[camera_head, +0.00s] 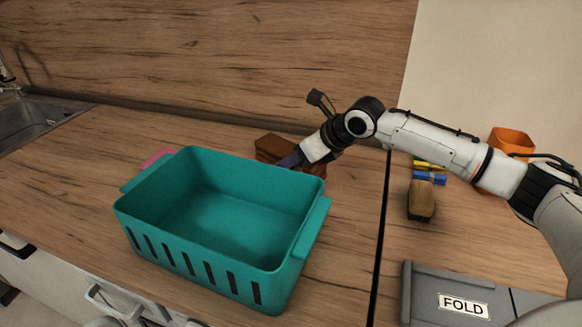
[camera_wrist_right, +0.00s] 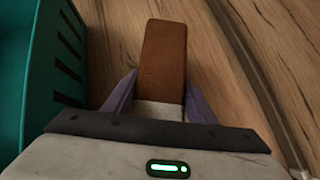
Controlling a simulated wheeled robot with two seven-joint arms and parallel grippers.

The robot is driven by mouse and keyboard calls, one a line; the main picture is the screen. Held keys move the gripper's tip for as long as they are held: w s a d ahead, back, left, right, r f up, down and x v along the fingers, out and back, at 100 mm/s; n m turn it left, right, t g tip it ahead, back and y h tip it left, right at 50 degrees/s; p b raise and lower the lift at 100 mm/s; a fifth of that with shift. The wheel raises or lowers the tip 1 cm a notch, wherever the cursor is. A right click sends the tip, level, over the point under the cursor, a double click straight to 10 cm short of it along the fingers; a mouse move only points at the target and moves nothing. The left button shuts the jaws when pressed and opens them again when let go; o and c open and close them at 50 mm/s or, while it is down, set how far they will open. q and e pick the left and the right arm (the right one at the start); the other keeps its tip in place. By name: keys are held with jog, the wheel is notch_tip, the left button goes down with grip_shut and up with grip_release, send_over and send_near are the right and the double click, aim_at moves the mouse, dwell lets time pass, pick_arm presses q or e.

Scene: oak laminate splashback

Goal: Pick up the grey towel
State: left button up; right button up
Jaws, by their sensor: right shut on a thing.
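My right gripper (camera_head: 292,157) reaches down behind the teal basket, its fingers partly hidden by the basket. In the right wrist view the gripper (camera_wrist_right: 161,82) is shut on a brown block (camera_wrist_right: 163,50) with a pale, whitish near end. The two purple fingers lie along the block's sides. The brown block also shows in the head view (camera_head: 272,147), at the basket's far right corner. I cannot make out a grey towel in either view. My left gripper is not in view.
The teal basket (camera_head: 190,163) stands empty on the wooden counter, close beside the gripper. At right are a wooden brush-like thing (camera_head: 421,200), blue and yellow items (camera_head: 429,178), an orange container (camera_head: 511,141) and a grey board marked FOLD (camera_head: 425,283). A sink (camera_head: 30,118) is at left.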

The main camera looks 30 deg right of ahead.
jog(key=shift+w+f, duration=0.1)
jog(key=shift+f, duration=1.2)
jog(key=shift+f, duration=0.1)
jog(key=o, duration=1.2)
